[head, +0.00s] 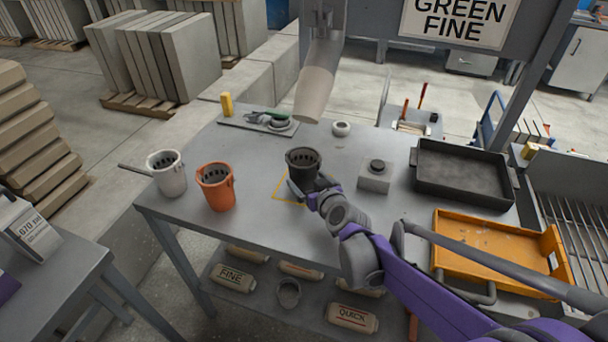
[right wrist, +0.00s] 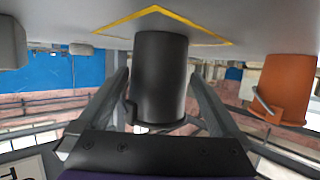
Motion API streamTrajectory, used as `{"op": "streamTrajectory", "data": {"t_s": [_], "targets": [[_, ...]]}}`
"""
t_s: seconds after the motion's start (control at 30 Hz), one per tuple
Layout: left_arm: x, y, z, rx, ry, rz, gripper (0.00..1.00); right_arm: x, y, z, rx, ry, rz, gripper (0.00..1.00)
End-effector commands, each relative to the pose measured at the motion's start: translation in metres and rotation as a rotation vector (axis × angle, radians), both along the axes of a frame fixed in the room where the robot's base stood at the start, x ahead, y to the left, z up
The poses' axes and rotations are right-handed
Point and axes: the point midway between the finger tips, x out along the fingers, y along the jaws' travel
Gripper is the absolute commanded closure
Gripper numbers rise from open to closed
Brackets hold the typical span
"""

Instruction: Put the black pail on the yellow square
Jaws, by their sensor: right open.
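The black pail (head: 303,159) stands upright at the middle of the grey table, over the yellow square outline (head: 282,188). My right gripper (head: 309,188) reaches it from the front right and hides part of the square. In the right wrist view, which is upside down, the black pail (right wrist: 160,80) sits between my two open fingers (right wrist: 160,95). The yellow outline (right wrist: 205,32) shows on both sides of the pail's base there. I cannot tell whether the whole base lies inside the outline. My left gripper is not in view.
An orange pail (head: 216,188) and a white pot with a handle (head: 170,176) stand to the left. A grey block with a knob (head: 375,178) stands close at right. A black tray (head: 462,172) and an orange tray (head: 490,255) lie further right. A beige spout (head: 315,92) hangs behind.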

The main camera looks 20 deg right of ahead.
Motion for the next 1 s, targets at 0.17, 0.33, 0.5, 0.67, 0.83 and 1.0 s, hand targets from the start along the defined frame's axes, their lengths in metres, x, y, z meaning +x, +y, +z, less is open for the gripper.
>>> {"op": "streamTrajectory", "data": {"t_s": [0.17, 0.33, 0.5, 0.67, 0.83, 1.0], "targets": [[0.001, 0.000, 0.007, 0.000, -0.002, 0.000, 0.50, -0.037, -0.006, 0.017, 0.000, -0.002, -0.004, 0.00], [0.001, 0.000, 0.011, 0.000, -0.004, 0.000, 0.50, -0.061, -0.008, 0.026, -0.001, -0.002, -0.004, 0.00], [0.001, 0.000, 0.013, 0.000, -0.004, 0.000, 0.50, -0.071, -0.010, 0.029, -0.002, -0.002, -0.003, 0.00], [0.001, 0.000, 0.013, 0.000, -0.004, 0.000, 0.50, -0.073, -0.010, 0.030, -0.002, -0.002, -0.003, 0.00], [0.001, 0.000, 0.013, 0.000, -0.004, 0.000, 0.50, -0.073, -0.010, 0.030, -0.002, -0.003, -0.003, 0.00], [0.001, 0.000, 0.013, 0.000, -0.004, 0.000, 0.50, -0.072, -0.010, 0.029, -0.003, -0.003, -0.003, 0.00]]}}
